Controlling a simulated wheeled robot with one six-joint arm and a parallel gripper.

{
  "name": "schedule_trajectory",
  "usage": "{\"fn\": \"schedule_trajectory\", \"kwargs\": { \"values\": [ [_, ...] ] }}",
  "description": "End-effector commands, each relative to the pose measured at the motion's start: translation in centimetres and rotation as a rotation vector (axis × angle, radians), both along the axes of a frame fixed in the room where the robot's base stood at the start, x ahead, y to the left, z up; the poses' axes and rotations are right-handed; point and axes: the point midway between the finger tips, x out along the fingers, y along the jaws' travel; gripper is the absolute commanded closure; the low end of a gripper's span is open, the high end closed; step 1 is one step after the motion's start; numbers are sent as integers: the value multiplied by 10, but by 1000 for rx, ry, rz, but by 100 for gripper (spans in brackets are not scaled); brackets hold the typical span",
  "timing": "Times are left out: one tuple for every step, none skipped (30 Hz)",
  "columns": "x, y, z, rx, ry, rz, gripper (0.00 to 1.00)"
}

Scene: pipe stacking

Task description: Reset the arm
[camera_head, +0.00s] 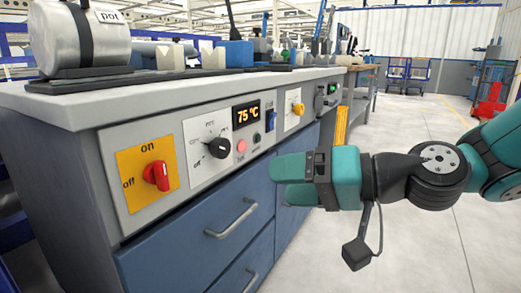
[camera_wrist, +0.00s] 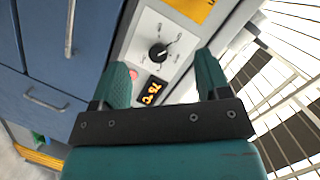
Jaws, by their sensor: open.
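My gripper (camera_head: 292,180) is teal and black and hangs in the air in front of the workbench's control panel, at the height of the blue drawers. In the wrist view my gripper (camera_wrist: 165,75) has its two teal fingers spread apart with nothing between them. Past the fingers lie a black rotary knob (camera_wrist: 158,52) and an orange display. In the head view the black knob (camera_head: 219,148) sits left of the display (camera_head: 247,115), which reads 75 °C. My arm reaches in from the right edge.
The panel also holds a red on/off switch (camera_head: 157,175) on a yellow plate and a yellow knob (camera_head: 298,109). A metal pot (camera_head: 92,40) stands on the benchtop. Drawer handles (camera_head: 232,219) stick out below.

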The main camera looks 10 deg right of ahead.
Motion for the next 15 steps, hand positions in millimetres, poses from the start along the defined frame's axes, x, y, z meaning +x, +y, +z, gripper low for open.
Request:
{"fn": "schedule_trajectory", "kwargs": {
  "values": [
    [-22,11,23,-114,1,91,30],
    [-35,14,24,-194,11,144,30],
    [-52,14,26,-304,28,209,30],
    [-63,12,26,-382,43,250,30],
    [-74,9,27,-455,58,285,30],
    [-86,2,29,-547,81,323,30],
    [-94,-3,31,-612,100,347,30],
    [-102,-10,34,-674,119,366,30],
    [-112,-19,39,-752,142,386,30],
    [-119,-27,44,-807,163,398,30],
    [-126,-35,49,-861,184,410,30],
    [-134,-45,57,-928,213,417,30],
    [-140,-54,64,-976,236,421,30],
    [-139,-55,70,-975,245,418,30],
    [-138,-54,80,-970,246,416,30]
  ]
}}
